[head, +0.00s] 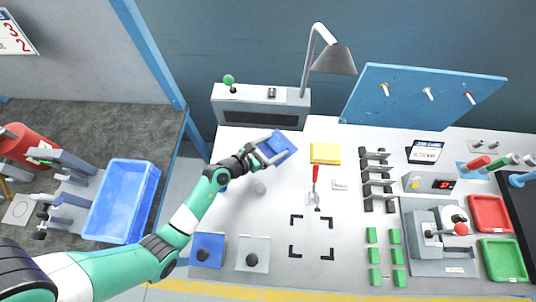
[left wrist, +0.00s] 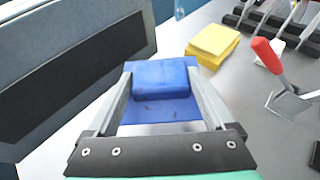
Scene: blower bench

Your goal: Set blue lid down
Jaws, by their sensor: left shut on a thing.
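The blue lid (head: 281,146) is held between the fingers of my left gripper (head: 268,152), near the grey box at the back left of the bench. In the left wrist view the lid (left wrist: 160,82) sits between both fingers, with a raised blue block on its flat plate. My left gripper (left wrist: 162,105) is shut on it. The lid looks tilted in the head view; I cannot tell its height above the bench. My right gripper is not in view.
A yellow block (head: 325,153) lies right of the lid, with a red-handled tool (head: 315,180) below it. Black corner marks (head: 311,253) frame a bare area. A blue square with a black knob (head: 208,249) and a grey one (head: 253,253) lie front left. A lamp (head: 334,60) stands behind.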

